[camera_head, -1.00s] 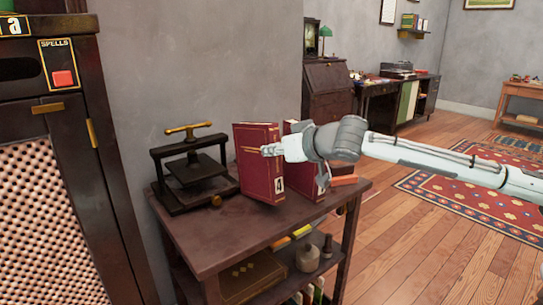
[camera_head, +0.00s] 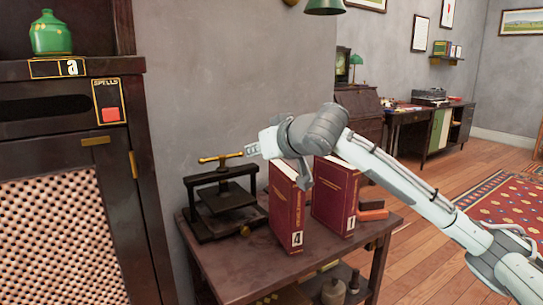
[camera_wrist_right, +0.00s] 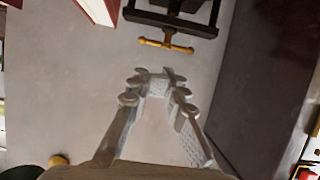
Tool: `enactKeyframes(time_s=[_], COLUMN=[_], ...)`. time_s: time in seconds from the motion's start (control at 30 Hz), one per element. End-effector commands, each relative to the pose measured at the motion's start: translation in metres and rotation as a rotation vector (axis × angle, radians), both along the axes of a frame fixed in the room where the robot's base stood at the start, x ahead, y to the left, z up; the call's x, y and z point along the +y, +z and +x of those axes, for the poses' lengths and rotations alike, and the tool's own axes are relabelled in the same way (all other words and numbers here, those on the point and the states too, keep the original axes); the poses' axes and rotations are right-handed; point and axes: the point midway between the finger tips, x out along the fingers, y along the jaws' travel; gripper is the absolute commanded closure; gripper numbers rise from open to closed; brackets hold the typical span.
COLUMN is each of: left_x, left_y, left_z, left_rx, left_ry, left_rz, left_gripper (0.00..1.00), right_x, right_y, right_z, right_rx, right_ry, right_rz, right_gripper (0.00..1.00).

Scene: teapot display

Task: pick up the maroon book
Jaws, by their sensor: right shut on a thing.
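Two maroon books stand on the dark side table (camera_head: 235,275). The nearer one, marked 4 (camera_head: 289,215), shows its spine and stands beside the press. The one marked 1 (camera_head: 338,200) stands to its right. Part of a maroon book (camera_wrist_right: 100,10) shows at the top left of the right wrist view. My right gripper (camera_head: 253,150) is above and left of the book marked 4, by the wall, apart from both books. My arm hides part of the books' tops. My left gripper is not in view.
A black press (camera_head: 222,205) with a brass handle stands left of the books, just below my right gripper. A dark cabinet (camera_head: 70,145) fills the left side. An orange block (camera_head: 372,214) lies right of the books. The table's front is clear.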

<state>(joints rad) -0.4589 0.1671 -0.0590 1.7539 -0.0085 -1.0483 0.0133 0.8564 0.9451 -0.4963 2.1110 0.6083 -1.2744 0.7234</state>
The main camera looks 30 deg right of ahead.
Motion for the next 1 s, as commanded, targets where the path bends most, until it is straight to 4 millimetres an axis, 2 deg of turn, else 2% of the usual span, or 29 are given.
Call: enactKeyframes(time_s=[0.13,0.47,0.5,1.0], left_x=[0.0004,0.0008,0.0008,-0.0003], left_y=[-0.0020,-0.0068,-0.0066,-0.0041], left_z=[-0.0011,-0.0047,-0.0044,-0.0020], left_rx=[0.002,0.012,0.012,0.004], left_ry=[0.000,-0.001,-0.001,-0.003], left_rz=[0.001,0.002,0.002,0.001], left_gripper=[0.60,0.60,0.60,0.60], right_x=[0.0085,0.0105,0.0104,0.0102], right_y=[0.0039,0.0063,0.0064,0.0068], right_z=[0.0023,0.0029,0.0029,0.0028], right_rx=[0.003,0.001,0.001,0.000], right_ry=[0.000,-0.001,-0.001,-0.001], right_rz=[0.001,0.000,0.000,0.000], right_gripper=[1.00,1.00,0.89,0.27])
